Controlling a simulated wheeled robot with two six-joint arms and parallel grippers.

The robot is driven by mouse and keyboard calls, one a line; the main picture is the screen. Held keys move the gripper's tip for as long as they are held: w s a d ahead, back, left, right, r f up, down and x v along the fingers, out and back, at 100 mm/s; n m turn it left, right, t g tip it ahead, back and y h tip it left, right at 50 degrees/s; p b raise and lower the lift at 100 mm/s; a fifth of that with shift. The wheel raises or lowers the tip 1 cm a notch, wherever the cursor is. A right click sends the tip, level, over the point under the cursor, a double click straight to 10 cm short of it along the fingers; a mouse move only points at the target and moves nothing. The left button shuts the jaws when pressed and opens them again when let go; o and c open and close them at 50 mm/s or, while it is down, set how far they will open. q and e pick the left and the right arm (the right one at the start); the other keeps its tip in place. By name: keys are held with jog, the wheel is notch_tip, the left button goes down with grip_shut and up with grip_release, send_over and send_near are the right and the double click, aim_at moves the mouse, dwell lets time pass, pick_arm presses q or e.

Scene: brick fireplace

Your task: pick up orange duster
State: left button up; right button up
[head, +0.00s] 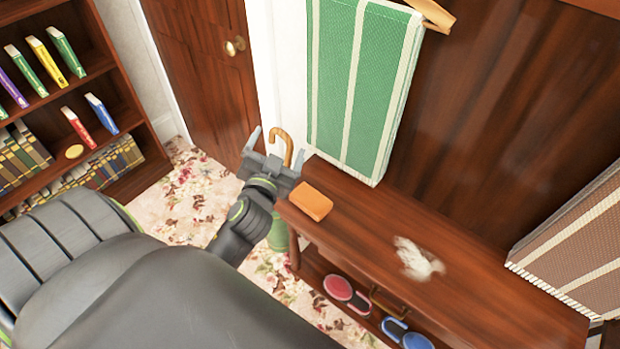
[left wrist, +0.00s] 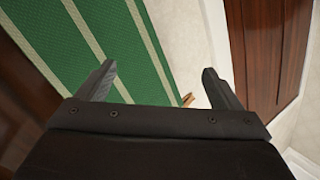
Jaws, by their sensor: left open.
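The orange duster (head: 311,201) is a small block lying on the left end of the wooden table top (head: 360,216) in the head view. My left gripper (head: 275,141) is just left of and beyond the duster in the head view, with its fingers spread and nothing between them. In the left wrist view the open fingers (left wrist: 160,88) point towards the green striped cloth and the pale wall. The duster does not show in the left wrist view. My right gripper is not in view.
A white smudge (head: 418,259) lies on the table top. A green striped cloth (head: 361,85) hangs behind the duster. A hooked cane handle (head: 281,146) stands by my left gripper. Red (head: 338,288) and blue (head: 394,329) items sit on the shelf below. A bookcase (head: 95,50) stands at left.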

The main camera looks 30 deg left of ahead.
pick_arm(q)
jog(key=w+d+r+m+t+h, duration=0.65)
jog(key=d+r+m+h, duration=0.25)
jog(key=d+m+h, duration=0.15)
jog(key=w+d+f+m+g+h, duration=0.1)
jog(key=w+d+m+g+h, duration=0.1)
jog(key=d+m+g+h, duration=0.35)
jog(key=m+g+y, duration=0.3)
jog(key=g+y, duration=0.6)
jog(key=g, duration=0.8)
send_over(310, 198)
notch_tip(310, 198, down, 17)
jog(key=f+b, duration=1.1)
jog(key=b, duration=0.1)
jog(key=shift+w+d+f, duration=0.2)
jog(key=shift+d+f, duration=0.1)
jog(key=shift+f, duration=0.1)
jog(key=shift+s+a+f+b, duration=0.1)
jog(key=shift+f+b, duration=0.5)
jog(key=shift+b, duration=0.2)
jog(key=shift+s+a+f, duration=0.1)
jog(key=shift+a+f, duration=0.05)
jog(key=shift+f, duration=1.75)
jog(key=c, duration=1.1)
